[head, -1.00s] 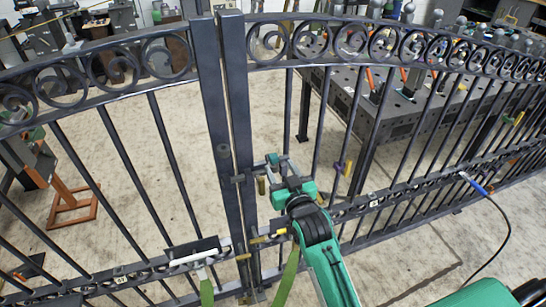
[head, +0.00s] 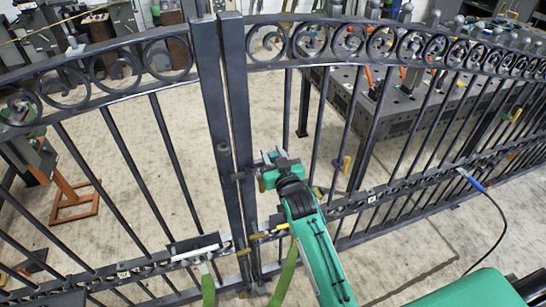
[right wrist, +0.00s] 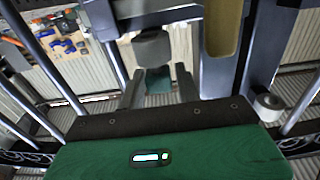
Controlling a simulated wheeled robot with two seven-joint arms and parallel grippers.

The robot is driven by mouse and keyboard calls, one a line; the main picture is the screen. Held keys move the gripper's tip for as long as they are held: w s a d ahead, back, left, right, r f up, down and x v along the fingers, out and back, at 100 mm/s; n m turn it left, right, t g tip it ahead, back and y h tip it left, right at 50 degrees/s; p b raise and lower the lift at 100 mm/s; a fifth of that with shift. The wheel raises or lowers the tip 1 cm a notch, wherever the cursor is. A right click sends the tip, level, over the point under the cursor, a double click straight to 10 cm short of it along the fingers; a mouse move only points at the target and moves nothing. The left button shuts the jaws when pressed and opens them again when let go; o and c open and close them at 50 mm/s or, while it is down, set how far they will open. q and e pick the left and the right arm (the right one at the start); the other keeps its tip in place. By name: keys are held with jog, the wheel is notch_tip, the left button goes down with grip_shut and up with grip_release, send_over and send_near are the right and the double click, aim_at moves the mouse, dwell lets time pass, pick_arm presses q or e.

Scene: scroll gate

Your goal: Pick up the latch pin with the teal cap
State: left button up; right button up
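The latch pin shows in the right wrist view as a small teal cap (right wrist: 157,80) between my finger ends, with a dark grey round part (right wrist: 153,48) beside it. My right gripper (right wrist: 159,90) is open, with its fingers spread on either side of the teal cap; I cannot tell whether they touch it. In the head view the right gripper (head: 268,163) is at the upright posts where the two gate leaves meet, by the latch fittings (head: 238,176). It hides most of the pin there. My left gripper is not in view.
The dark gate (head: 240,120) with scrolls and bars spans the view. Brass pieces (head: 261,184) hang close to my right gripper. A perforated metal table (head: 400,115) stands behind the right leaf. A blue-handled tool with a cable (head: 475,182) is at the right.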

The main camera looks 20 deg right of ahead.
grip_shut()
